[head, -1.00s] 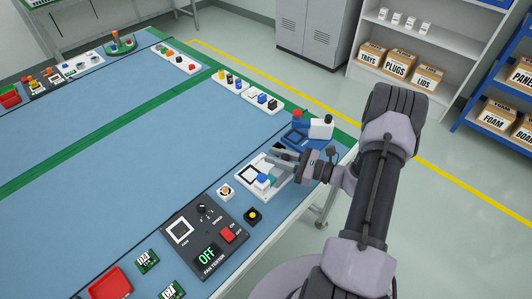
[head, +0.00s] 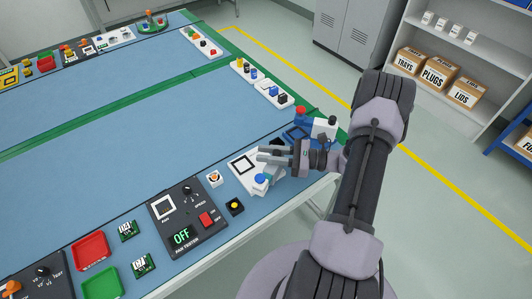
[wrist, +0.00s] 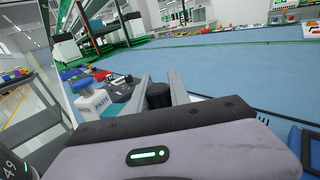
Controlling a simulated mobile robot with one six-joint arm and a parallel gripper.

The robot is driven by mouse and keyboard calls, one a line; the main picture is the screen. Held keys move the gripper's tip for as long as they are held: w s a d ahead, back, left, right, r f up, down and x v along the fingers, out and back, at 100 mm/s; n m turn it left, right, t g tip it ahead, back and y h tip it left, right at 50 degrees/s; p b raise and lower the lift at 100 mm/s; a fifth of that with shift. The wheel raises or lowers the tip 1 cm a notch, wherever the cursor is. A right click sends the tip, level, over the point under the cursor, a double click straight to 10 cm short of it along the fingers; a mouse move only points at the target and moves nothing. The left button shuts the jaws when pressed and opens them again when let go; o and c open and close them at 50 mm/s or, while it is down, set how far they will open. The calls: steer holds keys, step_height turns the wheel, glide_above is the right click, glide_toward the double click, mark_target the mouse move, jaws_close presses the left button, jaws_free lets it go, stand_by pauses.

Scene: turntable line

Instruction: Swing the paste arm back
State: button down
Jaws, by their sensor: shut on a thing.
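The paste station is a white plate with a black square outline (head: 244,163) near the table's right front edge. A white, blue-capped part (head: 260,181) stands at its front. In the wrist view a blue-topped part (wrist: 84,81) and a label reading PASTE (wrist: 99,103) show left of my fingers. My gripper (head: 264,155) is low over the right side of the station. In the wrist view its fingers (wrist: 161,88) are shut on a dark round knob (wrist: 157,95), which looks like the paste arm's handle. The rest of the arm is hidden behind my gripper.
A blue station (head: 297,133) with a red knob and a white part stands just behind my gripper. A small black block with a yellow button (head: 235,205) and the fan tester (head: 185,222) reading OFF are in front. The middle of the blue table is clear.

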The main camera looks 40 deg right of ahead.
steer(key=c, duration=1.2)
jaws_free()
steer(key=p+v, duration=0.3)
steer(key=v, duration=1.4)
steer(key=shift+d, duration=0.2)
steer(key=shift+s, duration=0.1)
